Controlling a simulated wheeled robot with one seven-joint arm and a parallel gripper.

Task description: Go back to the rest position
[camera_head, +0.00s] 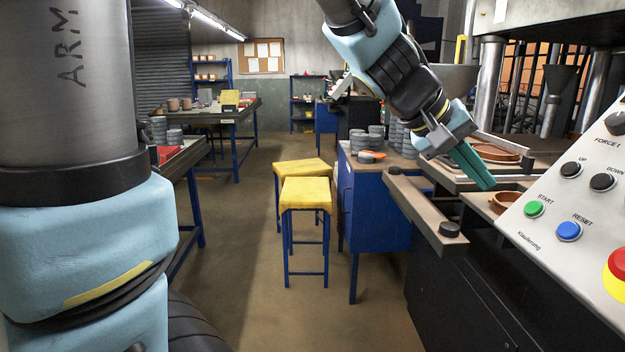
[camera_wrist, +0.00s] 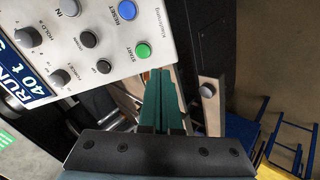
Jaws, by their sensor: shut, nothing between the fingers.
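My gripper (camera_head: 484,180) has green fingers and hangs over the front of the press bench at the right of the head view. Its fingers are shut with nothing between them. In the wrist view the shut fingers (camera_wrist: 162,88) point toward the control panel (camera_wrist: 90,45). The panel also shows at the right of the head view (camera_head: 570,215), with a green START button (camera_head: 534,209) and a blue RESET button (camera_head: 568,231) close to the fingertips. I cannot tell the exact gap between fingers and panel.
A wooden arm with a black knob (camera_head: 450,229) juts out below my gripper. A blue cabinet (camera_head: 375,210) carries stacks of grey discs (camera_head: 367,137). Yellow stools (camera_head: 306,193) stand left of it. Reddish-brown round pieces (camera_head: 503,201) lie near the panel. The aisle floor is clear.

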